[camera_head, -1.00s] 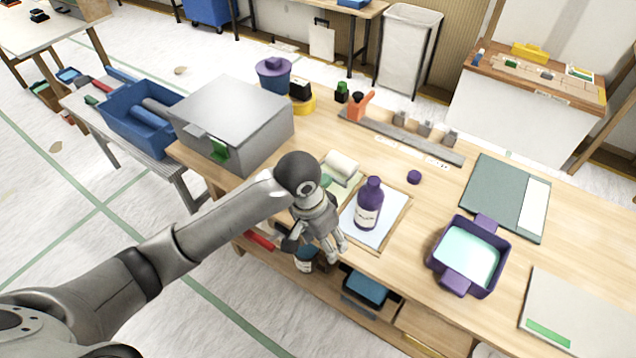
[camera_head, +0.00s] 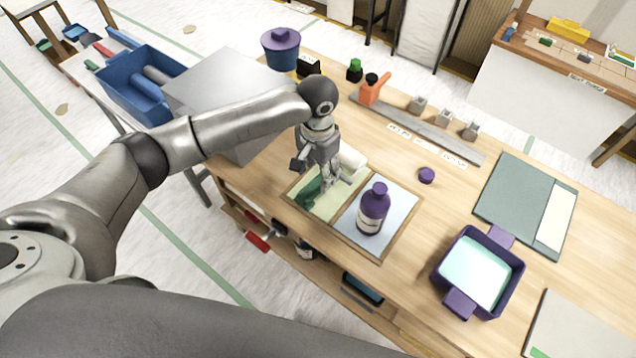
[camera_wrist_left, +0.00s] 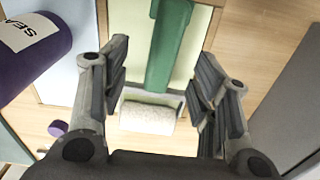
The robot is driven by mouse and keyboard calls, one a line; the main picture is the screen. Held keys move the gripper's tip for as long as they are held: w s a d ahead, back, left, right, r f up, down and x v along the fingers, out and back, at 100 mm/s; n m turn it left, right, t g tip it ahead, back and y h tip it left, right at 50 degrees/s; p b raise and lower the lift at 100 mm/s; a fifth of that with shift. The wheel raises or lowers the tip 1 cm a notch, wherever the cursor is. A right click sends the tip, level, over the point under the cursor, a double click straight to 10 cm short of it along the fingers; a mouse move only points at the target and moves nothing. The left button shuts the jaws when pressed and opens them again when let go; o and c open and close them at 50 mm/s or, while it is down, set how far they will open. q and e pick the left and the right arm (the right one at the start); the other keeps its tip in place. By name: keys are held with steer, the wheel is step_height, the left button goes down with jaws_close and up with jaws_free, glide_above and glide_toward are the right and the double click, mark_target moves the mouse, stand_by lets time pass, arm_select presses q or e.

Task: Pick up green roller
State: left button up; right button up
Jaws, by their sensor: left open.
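The green roller has a green handle (camera_head: 313,190) and a white roller sleeve (camera_head: 352,160). It lies on the pale green half of a wood-framed tray (camera_head: 372,253) on the workbench. My left gripper (camera_head: 327,178) is over it, pointing down, and hides part of the handle. In the left wrist view the open fingers (camera_wrist_left: 163,60) stand on either side of the handle (camera_wrist_left: 168,45), with nothing held. The sleeve (camera_wrist_left: 148,117) shows lower between them. My right gripper is not in view.
A purple bottle (camera_head: 373,210) stands on the tray's pale blue half, close to the gripper. A grey box (camera_head: 222,85) stands left of the gripper. A purple tray (camera_head: 443,268) with pale liquid sits to the right. A small purple cap (camera_head: 427,175) lies on the bench.

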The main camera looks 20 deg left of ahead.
mark_target(318, 182)
arm_select(q)
steer(key=f, duration=0.4)
steer(key=shift+w+a+f+p, duration=0.1)
steer(key=shift+w+f+p, duration=0.05)
steer(key=shift+w+p, duration=0.2)
steer(key=shift+f, duration=0.35)
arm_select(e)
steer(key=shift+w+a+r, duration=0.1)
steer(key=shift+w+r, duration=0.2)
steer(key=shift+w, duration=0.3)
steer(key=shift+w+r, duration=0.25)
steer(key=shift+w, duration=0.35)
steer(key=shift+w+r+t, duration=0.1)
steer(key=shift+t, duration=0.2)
arm_select(q)
steer(key=shift+f+p, duration=0.2)
steer(key=shift+p, duration=0.1)
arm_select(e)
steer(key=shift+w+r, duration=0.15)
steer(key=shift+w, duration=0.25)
arm_select(q)
steer(key=c, duration=1.2)
